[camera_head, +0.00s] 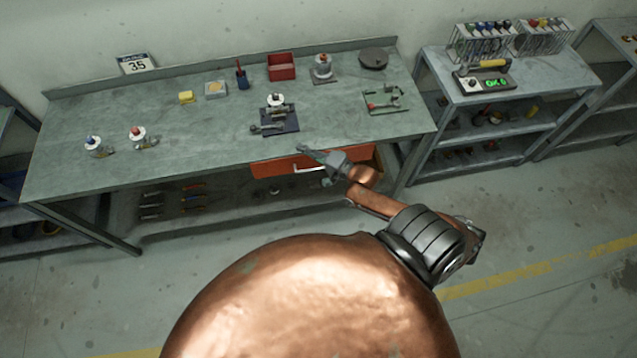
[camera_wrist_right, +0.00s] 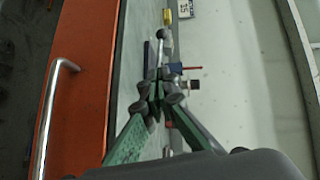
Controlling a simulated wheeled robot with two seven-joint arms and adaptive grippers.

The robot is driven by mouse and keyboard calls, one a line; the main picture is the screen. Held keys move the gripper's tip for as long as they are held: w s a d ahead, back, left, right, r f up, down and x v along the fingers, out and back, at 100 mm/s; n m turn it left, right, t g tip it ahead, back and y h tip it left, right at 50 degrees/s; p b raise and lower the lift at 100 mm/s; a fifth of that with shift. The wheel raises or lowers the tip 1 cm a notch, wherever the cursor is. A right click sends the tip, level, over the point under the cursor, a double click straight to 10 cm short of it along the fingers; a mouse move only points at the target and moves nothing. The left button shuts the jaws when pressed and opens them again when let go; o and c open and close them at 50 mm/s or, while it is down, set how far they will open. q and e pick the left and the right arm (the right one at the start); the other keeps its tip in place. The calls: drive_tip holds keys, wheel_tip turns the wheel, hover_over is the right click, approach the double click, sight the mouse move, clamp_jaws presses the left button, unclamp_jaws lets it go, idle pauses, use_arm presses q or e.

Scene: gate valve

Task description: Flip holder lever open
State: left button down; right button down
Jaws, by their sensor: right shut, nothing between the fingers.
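The holder (camera_head: 278,122) is a dark plate with a metal fixture near the front middle of the workbench. A valve with a white top (camera_head: 275,100) is at its back. The holder's short grey lever (camera_head: 266,129) lies low at the front of the plate, with its knob to the left. In the right wrist view a lever with a round knob (camera_wrist_right: 161,34) shows just beyond my fingertips. My right gripper (camera_head: 303,150) is shut and empty, at the bench's front edge, in front and right of the holder. It also shows in the wrist view (camera_wrist_right: 158,92); contact cannot be told. My left gripper is out of view.
An orange drawer (camera_head: 270,169) with a silver handle is under the bench front, slightly open. A green-framed tray (camera_head: 385,107) lies right of the holder. Two small valves (camera_head: 138,135) stand at left. A red bin (camera_head: 281,68) is at the back.

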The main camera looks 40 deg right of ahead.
drive_tip(key=s+f+n+g+h+b, duration=0.1)
drive_tip(key=s+f+n+g, duration=0.3)
drive_tip(key=s+f, duration=0.4)
wheel_tip(320, 180, down, 7)
drive_tip(key=shift+r+n+h, duration=0.2)
drive_tip(key=shift+n+h, duration=0.1)
drive_tip(key=shift+h, duration=0.1)
idle(0.3)
